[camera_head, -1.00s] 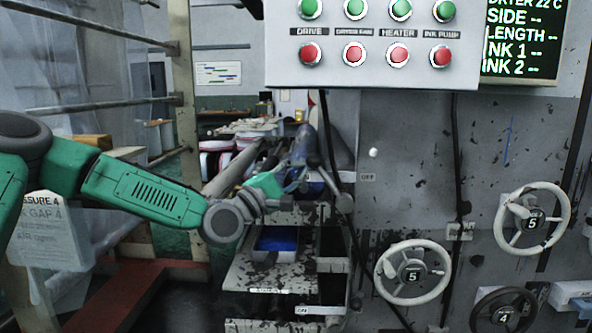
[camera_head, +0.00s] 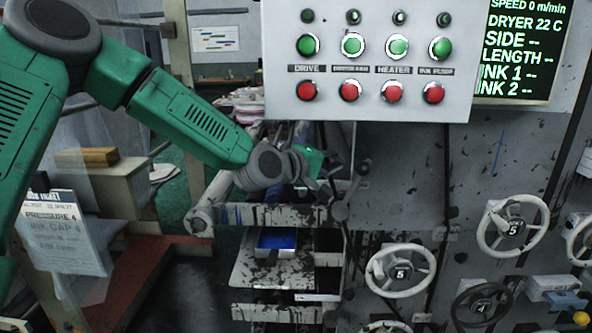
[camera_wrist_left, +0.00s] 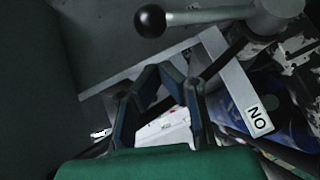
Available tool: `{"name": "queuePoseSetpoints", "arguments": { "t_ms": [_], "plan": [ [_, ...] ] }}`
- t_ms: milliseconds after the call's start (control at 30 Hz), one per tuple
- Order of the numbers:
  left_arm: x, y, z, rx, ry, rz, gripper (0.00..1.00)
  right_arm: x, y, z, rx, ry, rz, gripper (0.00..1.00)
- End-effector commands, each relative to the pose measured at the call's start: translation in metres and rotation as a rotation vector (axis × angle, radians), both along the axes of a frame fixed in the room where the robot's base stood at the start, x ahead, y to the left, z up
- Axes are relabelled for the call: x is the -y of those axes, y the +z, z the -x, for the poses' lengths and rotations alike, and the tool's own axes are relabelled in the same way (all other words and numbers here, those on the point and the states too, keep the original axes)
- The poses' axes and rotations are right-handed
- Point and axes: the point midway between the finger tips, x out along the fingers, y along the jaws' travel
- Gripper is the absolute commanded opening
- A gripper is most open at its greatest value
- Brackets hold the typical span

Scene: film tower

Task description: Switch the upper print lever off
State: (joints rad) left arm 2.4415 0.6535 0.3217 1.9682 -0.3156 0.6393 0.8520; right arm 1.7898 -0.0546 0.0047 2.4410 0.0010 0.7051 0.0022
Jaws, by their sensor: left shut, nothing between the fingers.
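The upper print lever (camera_head: 340,211) is on the grey machine wall, its dark knob (camera_head: 363,168) up and to the right of the hub. In the left wrist view the lever's black ball knob (camera_wrist_left: 150,20) and rod cross the top, with the knob pointing away from the ON label (camera_wrist_left: 257,118). The OFF label is not readable now. My left gripper (camera_head: 325,191) is just left of the lever hub; in the wrist view its fingers (camera_wrist_left: 168,75) are shut and empty, below the rod. I cannot tell whether they touch it. My right gripper is not in view.
The button panel (camera_head: 368,60) with green and red buttons hangs above. Several handwheels (camera_head: 400,270) stick out at the right. A blue ink tray (camera_head: 277,240) is below my left gripper. A paper sign (camera_head: 62,232) stands at the left.

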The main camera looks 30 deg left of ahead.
Motion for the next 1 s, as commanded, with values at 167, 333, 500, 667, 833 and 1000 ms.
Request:
{"name": "queuePoseSetpoints", "arguments": {
  "t_ms": [167,333,500,667,833,1000],
  "plan": [
    [0.013,0.000,-0.009,-0.012,0.001,-0.016,0.00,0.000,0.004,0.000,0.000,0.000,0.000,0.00],
    [0.023,0.000,-0.015,-0.009,0.001,-0.014,0.00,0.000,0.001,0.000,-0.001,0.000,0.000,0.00],
    [0.028,-0.001,-0.018,-0.009,0.000,-0.014,0.00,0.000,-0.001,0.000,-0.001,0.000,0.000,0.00],
    [0.032,-0.001,-0.020,-0.009,0.000,-0.015,0.00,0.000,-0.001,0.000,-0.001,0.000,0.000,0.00],
    [0.035,0.000,-0.021,-0.008,-0.001,-0.016,0.00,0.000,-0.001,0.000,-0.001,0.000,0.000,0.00],
    [0.036,0.001,-0.021,-0.007,-0.003,-0.016,0.00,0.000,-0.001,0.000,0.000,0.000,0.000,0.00]
  ]
}}
